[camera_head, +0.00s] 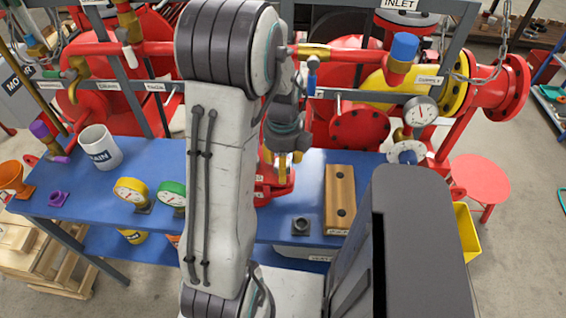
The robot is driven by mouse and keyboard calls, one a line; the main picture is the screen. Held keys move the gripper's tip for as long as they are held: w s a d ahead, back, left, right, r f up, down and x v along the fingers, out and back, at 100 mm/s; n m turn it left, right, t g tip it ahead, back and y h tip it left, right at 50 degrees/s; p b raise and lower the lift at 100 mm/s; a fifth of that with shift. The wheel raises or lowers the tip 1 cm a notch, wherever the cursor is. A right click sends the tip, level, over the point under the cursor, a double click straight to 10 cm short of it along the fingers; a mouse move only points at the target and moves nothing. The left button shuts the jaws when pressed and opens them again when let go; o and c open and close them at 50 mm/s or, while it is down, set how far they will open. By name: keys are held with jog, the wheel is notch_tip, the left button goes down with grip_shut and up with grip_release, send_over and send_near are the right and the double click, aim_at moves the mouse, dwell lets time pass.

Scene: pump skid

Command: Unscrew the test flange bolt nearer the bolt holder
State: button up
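The bolt holder, a wooden block with two dark holes (340,198), lies on the right part of the blue bench (235,203). Left of it is a red fixture (276,188), which appears to be the test flange; my arm covers much of it. My gripper (283,163) points down above this red fixture, left of the holder. Yellowish finger parts show below its dark body, but the gap between them is unclear. No flange bolt can be made out. Whether the fingers touch anything is hidden.
A white DRAIN mug (100,147), a yellow gauge (131,191) and a green gauge (172,194) stand on the bench's left. A small dark fitting (301,226) sits near the front edge. Red piping and a labelled frame rise behind. A red stool (481,179) stands right.

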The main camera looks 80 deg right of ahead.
jog(key=c, duration=0.9)
jog(key=o, duration=0.6)
jog(key=c, duration=0.6)
